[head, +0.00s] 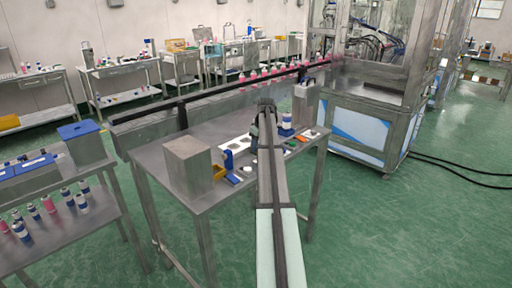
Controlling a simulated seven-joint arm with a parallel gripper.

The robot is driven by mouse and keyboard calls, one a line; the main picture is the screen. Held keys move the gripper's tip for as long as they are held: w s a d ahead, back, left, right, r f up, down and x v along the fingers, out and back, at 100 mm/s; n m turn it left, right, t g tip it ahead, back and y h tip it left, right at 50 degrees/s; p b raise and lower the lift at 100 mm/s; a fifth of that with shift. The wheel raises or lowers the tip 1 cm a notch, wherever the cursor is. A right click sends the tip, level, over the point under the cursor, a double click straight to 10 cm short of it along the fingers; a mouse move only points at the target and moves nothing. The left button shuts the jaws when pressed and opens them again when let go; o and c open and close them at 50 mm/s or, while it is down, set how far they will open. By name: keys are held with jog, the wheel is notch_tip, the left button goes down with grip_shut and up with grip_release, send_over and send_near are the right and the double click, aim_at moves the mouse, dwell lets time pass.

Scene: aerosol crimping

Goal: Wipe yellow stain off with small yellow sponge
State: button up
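A steel worktable (203,199) stands in the middle of the head view. A yellow item (218,172) sits on it beside a steel box; it looks like a small bin, and I cannot tell whether a sponge is in it. A small orange-yellow item (302,139) lies near the right end, too small to identify. I cannot make out a yellow stain. My arm reaches over the table, and my gripper (255,131) is a dark shape near the table's back, largely hidden by my arm. Its fingers cannot be made out.
The steel box (188,163), a blue stand (228,160), a white plate (236,143) and a blue-white can (287,121) stand on the table. A conveyor (215,97) with several pink bottles runs behind it. The table's front left is clear.

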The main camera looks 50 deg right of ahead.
jog(key=shift+d, duration=1.55)
jog(key=shift+a, duration=0.1)
jog(key=shift+a, duration=3.05)
jog(key=shift+d, duration=0.1)
jog(key=shift+d, duration=3.1)
jog(key=shift+a, duration=0.15)
